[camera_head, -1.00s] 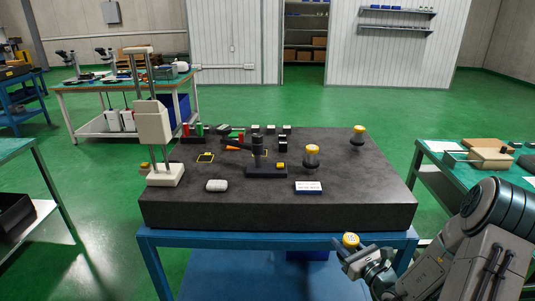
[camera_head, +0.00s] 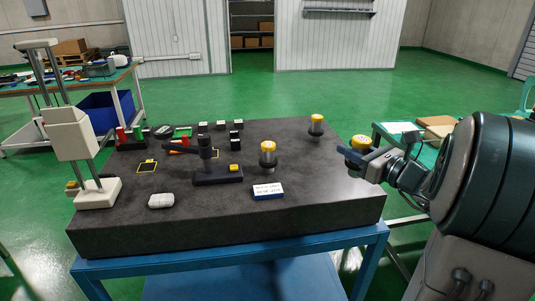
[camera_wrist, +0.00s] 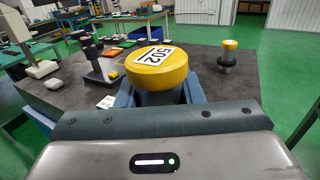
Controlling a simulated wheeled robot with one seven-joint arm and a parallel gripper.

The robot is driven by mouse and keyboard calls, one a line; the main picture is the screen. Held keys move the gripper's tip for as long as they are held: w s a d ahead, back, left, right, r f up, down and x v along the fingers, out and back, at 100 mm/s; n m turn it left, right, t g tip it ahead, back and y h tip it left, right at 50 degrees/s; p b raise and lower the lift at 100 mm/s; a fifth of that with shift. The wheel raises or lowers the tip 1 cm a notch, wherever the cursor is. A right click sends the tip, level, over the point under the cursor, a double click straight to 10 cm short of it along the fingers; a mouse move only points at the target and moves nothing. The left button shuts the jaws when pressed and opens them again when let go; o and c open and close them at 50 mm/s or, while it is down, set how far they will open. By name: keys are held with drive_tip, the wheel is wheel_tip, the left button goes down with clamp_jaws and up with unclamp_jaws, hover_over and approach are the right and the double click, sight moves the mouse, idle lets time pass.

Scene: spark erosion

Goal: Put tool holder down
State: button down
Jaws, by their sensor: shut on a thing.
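My gripper (camera_head: 365,158) is shut on a tool holder with a yellow cap (camera_head: 361,142). In the wrist view the held tool holder (camera_wrist: 158,68) has a white label reading 502 on its top, and its lower part is hidden by the gripper. In the head view the gripper and tool holder are at the right edge of the dark granite plate (camera_head: 330,185). Two other yellow-capped tool holders stand upright on the plate, one near the middle (camera_head: 268,155) and one farther back (camera_head: 317,126).
A height gauge (camera_head: 75,135) stands on the plate's left. A black stand (camera_head: 215,170), a white rounded object (camera_head: 161,201), a small sign (camera_head: 267,191) and several small blocks (camera_head: 204,127) occupy the plate. Bare surface shows along its front and right.

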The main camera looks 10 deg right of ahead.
drive_tip(key=shift+w+d+f+p, duration=0.2)
drive_tip(key=shift+w+d+f, duration=0.3)
drive_tip(key=shift+w+f, duration=1.35)
drive_tip(key=shift+w+d+f+p, duration=0.2)
drive_tip(key=shift+w+d+f, duration=0.3)
drive_tip(key=shift+w+f, duration=1.35)
drive_tip(key=shift+w+d+f+p, duration=0.2)
drive_tip(key=shift+w+d+f, duration=0.3)
drive_tip(key=shift+w+f, duration=1.35)
drive_tip(key=shift+f, duration=0.1)
drive_tip(key=c, duration=1)
unclamp_jaws()
drive_tip(key=shift+c, duration=0.2)
drive_tip(key=shift+o, duration=0.4)
